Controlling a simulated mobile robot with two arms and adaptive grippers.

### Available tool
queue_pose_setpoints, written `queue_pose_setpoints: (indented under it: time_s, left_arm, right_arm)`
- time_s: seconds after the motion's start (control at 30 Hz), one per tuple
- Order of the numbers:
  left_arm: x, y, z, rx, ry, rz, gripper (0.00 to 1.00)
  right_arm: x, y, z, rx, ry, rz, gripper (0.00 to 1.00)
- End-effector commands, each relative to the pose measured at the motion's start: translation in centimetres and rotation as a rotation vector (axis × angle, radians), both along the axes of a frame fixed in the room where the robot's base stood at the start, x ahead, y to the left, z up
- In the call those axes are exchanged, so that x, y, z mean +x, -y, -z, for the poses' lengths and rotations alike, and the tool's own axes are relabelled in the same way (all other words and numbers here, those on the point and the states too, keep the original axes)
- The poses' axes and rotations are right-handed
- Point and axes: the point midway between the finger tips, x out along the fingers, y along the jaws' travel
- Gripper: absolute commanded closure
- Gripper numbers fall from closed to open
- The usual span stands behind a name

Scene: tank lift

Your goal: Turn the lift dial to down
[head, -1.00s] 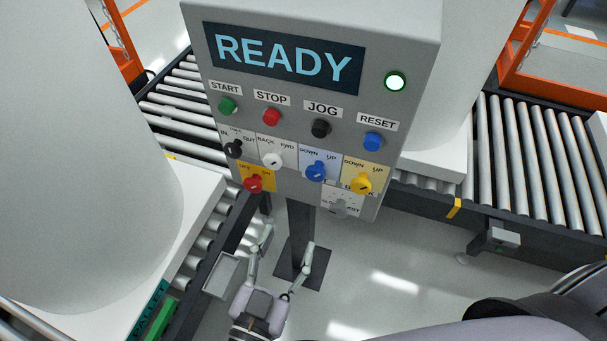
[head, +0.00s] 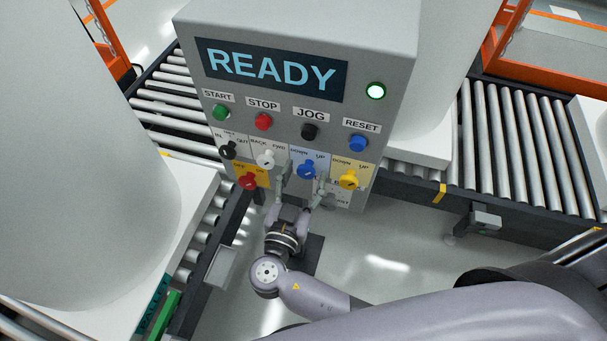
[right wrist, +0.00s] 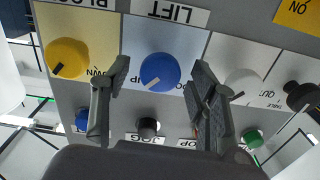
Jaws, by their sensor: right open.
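The blue lift dial (head: 306,169) sits on a pale blue plate of the grey control panel, between DOWN on the left and UP on the right. It also shows in the right wrist view (right wrist: 160,71), near an upside-down LIFT label (right wrist: 170,12). Its pale mark slants to the lower left there, towards the UP side. My right gripper (head: 300,184) is open at the panel, one finger to each side of the blue dial. In the right wrist view the open fingers (right wrist: 160,78) straddle it with gaps. My left gripper is not in view.
The white dial (head: 265,159) and the yellow dial (head: 348,179) flank the blue one closely. A red dial (head: 248,181) is lower left. The buttons, including black JOG (head: 310,132), sit above. The screen (head: 271,71) reads READY. Roller conveyors (head: 520,140) run behind.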

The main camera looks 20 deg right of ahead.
Motion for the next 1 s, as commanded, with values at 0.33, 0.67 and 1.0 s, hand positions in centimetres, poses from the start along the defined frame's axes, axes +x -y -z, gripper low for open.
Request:
queue_pose_setpoints:
  time_s: [0.33,0.67,1.0]
  left_arm:
    - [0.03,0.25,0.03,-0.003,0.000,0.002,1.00]
    - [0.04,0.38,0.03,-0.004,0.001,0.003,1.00]
    - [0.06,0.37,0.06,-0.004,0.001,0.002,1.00]
  right_arm:
    - [-0.02,-0.03,0.01,0.000,0.000,0.000,0.58]
    - [-0.04,-0.04,0.00,0.000,0.000,0.000,0.80]
    - [-0.04,-0.04,0.02,-0.002,-0.002,0.000,0.94]
